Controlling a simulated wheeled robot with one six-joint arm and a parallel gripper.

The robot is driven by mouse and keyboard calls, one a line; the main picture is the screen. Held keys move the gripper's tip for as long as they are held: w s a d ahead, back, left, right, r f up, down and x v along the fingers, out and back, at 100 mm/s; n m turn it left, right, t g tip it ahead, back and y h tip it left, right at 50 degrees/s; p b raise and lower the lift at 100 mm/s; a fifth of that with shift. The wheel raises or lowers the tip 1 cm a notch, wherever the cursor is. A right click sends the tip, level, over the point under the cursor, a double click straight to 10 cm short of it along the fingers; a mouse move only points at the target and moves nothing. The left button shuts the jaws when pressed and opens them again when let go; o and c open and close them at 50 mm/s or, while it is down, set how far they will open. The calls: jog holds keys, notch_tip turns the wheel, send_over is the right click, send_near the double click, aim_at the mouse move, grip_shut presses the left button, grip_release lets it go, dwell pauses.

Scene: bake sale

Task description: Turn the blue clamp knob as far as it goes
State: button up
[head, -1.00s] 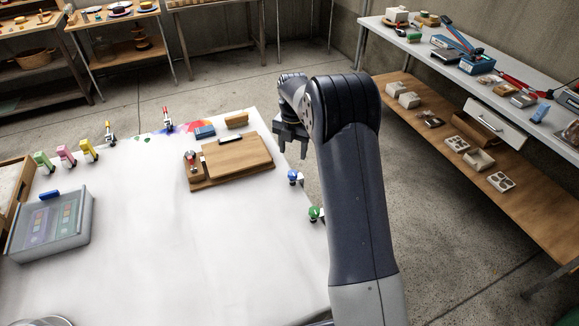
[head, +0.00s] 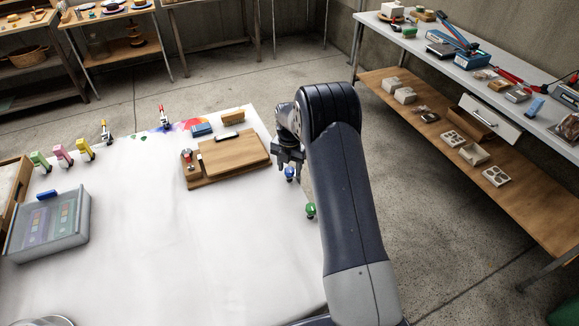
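The blue clamp knob (head: 289,174) is at the right edge of the white table, just beyond the wooden board. Its top is partly hidden by my gripper (head: 290,167). My gripper points down right over the knob, with its two fingers spread to either side of it as seen from here. I cannot tell whether a finger touches the knob. A similar green clamp knob (head: 310,210) is nearer on the same edge.
A wooden board (head: 235,155) with a clip lies left of my gripper, with a blue block (head: 202,129) and a brush (head: 233,114) behind. A clear lidded bin (head: 45,228) stands at the left. The middle of the white table (head: 170,245) is bare.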

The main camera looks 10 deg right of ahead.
jog(key=c, duration=0.8)
